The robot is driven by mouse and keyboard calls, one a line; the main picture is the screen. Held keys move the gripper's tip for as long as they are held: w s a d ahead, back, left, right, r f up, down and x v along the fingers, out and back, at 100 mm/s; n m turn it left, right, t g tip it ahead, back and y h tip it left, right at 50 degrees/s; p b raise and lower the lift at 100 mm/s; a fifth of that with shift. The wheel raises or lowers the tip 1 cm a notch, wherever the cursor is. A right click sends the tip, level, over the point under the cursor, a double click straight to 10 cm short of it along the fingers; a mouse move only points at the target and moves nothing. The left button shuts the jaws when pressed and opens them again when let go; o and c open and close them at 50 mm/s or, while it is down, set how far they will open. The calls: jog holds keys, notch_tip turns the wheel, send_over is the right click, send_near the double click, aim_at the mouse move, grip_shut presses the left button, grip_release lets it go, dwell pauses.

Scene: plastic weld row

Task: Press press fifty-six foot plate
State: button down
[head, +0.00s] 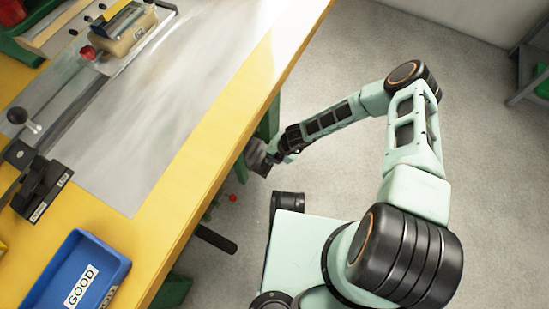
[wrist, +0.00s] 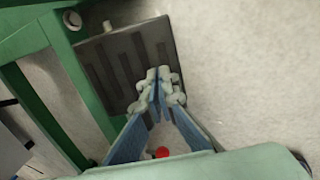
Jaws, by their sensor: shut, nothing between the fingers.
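A dark grey foot plate (wrist: 108,62) with raised ribs shows in the wrist view, beside a green metal frame (wrist: 62,85) near the floor. My gripper (wrist: 159,76) is shut and empty, with its fingertips over the lower right part of the plate in the picture. I cannot tell whether the tips touch it. In the head view my gripper (head: 262,160) is low beside the yellow bench edge. No number shows on the plate.
The yellow bench (head: 178,222) fills the left of the head view, with a blue GOOD bin (head: 108,262) on it. A black bar (head: 215,238) juts out below the bench edge. Grey floor (head: 330,190) is open to the right, and a shelf (head: 530,75) stands far right.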

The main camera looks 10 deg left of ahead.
aim_at(272, 165)
jog(key=shift+w+a+f, duration=0.1)
jog(key=shift+a+f, duration=0.15)
jog(key=shift+f, duration=0.4)
jog(key=shift+d+f, duration=0.25)
jog(key=shift+f, duration=0.4)
jog(key=shift+d+f, duration=0.2)
jog(key=shift+f, duration=0.45)
jog(key=shift+r+p, duration=0.1)
jog(key=shift+p, duration=0.25)
jog(key=shift+d+r, duration=0.15)
jog(key=shift+r, duration=0.1)
jog(key=s+d+r+p, duration=0.2)
jog(key=d+r+p, duration=0.5)
jog(key=r, duration=0.4)
jog(key=shift+s, duration=0.2)
